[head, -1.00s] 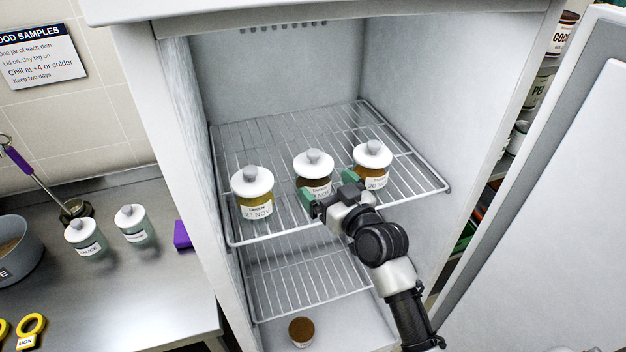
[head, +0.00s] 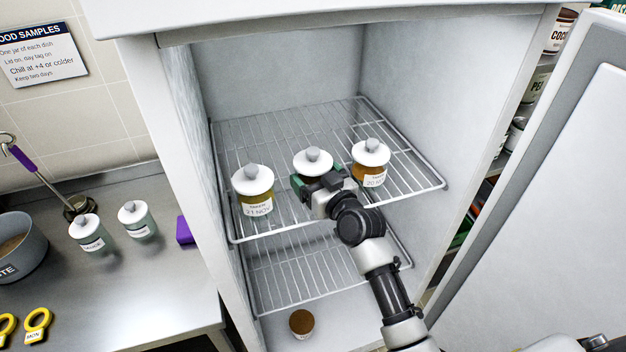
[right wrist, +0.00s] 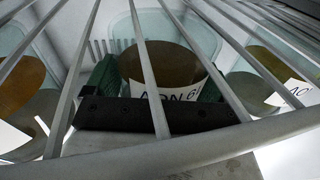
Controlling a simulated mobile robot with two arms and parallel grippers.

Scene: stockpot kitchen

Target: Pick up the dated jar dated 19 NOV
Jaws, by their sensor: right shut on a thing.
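The middle jar (head: 313,160) has a white lid with a grey knob and brown contents. It stands upright on the upper wire shelf, between the 21 NOV jar (head: 252,190) and the 20 NOV jar (head: 370,163). My right gripper (head: 317,184) is shut on this middle jar, hiding its label in the head view. In the right wrist view, seen through shelf wires, the jar (right wrist: 165,65) sits between the green fingers (right wrist: 155,85). Its upside-down label is partly covered and appears to read 19 NOV. My left gripper is not in view.
The upper wire shelf (head: 290,125) is clear behind the jars. A lower wire shelf (head: 300,278) and a brown-topped container (head: 302,323) are below. The fridge door (head: 540,200) stands open at right. Two pale jars (head: 134,218) stand on the left counter (head: 130,290).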

